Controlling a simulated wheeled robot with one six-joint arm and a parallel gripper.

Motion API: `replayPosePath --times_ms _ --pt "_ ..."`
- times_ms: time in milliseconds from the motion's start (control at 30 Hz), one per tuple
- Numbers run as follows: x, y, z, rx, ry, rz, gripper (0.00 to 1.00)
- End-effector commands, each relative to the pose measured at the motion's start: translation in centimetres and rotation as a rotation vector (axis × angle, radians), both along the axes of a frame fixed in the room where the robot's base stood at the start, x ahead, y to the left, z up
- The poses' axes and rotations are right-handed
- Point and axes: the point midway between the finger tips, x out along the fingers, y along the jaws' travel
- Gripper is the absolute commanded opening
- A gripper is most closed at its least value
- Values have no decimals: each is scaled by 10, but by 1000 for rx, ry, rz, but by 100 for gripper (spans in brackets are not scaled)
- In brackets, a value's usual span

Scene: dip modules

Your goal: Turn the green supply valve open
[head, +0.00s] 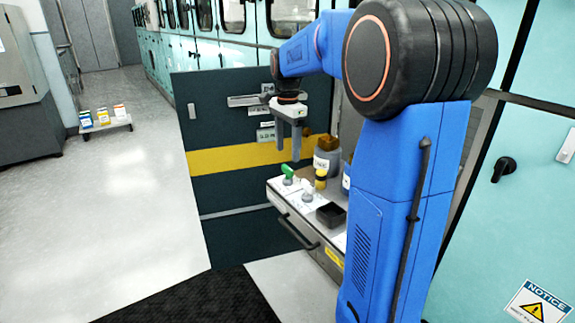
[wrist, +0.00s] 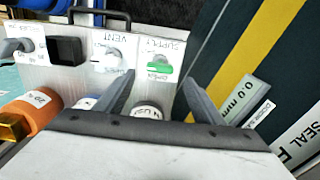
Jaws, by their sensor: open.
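The green supply valve (head: 288,171) has a small green handle on a white-topped panel. In the wrist view the green handle (wrist: 159,68) lies beside the printed word SUPPLY, between the lines of my two fingertips. My gripper (head: 288,157) points down above the panel near the valve, with its fingers apart and nothing between them. The same gripper (wrist: 158,75) shows in the wrist view with both fingers spread. I cannot tell the exact gap between the fingertips and the handle; no contact is visible.
A black open box (head: 331,214) sits further along the panel. A dark door with a yellow stripe (head: 235,157) is close to the left.

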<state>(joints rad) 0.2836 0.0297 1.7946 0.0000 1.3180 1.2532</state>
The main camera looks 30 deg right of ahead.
Motion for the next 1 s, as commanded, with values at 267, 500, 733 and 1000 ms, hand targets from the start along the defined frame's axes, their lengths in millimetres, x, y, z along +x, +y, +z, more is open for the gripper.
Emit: replayPosePath --times_ms 267,500,733,1000 --pt "-1 0 -44 0 1 0 62" --pt "0 0 -62 0 -1 0 62" --pt "0 0 -64 0 -1 0 62" --pt "0 0 -64 0 -1 0 21"
